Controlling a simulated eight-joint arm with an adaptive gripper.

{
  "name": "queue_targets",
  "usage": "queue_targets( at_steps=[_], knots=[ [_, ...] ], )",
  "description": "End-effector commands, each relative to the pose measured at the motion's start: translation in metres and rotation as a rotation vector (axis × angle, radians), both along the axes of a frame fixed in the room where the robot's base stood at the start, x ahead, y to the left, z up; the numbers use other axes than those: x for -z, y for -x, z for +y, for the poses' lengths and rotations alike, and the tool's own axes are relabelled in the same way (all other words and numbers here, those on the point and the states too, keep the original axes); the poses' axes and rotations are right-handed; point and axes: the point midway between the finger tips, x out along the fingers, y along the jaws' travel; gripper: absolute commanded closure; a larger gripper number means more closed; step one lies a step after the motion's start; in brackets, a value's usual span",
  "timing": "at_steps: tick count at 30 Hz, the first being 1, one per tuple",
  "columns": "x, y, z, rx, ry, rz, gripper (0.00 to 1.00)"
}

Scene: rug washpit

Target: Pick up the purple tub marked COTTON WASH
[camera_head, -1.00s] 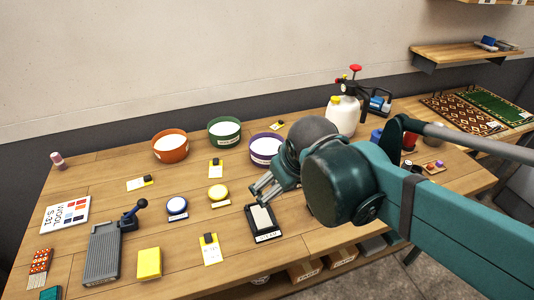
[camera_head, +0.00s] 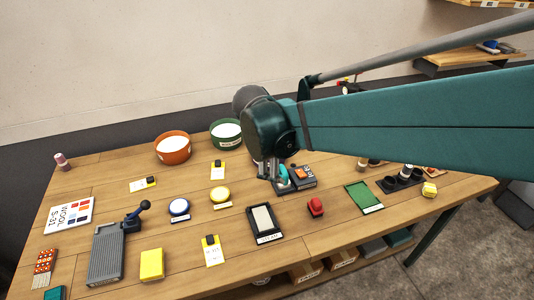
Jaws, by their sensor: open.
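The purple tub is almost wholly hidden behind my wrist and gripper in the head view, so its marking cannot be read. My gripper (camera_head: 274,181) points down over the back middle of the table, at about the tub's place. Its fingers are open, and I see nothing held between them. Whether they touch the tub or are around it cannot be told.
An orange tub (camera_head: 173,150) and a green tub (camera_head: 226,136) with white contents stand to the left. A dark tray (camera_head: 264,222), a red object (camera_head: 315,207) and a green mat (camera_head: 363,198) lie nearer the front. My arm covers the back right.

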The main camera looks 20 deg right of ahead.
Motion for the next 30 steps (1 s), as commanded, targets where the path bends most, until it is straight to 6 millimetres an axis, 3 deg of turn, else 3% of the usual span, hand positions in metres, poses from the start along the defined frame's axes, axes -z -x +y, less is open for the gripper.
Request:
queue_targets(
  at_steps=[30],
  knots=[
    [0.039, -0.124, 0.006, -0.294, 0.485, 0.374, 0.00]
  ],
)
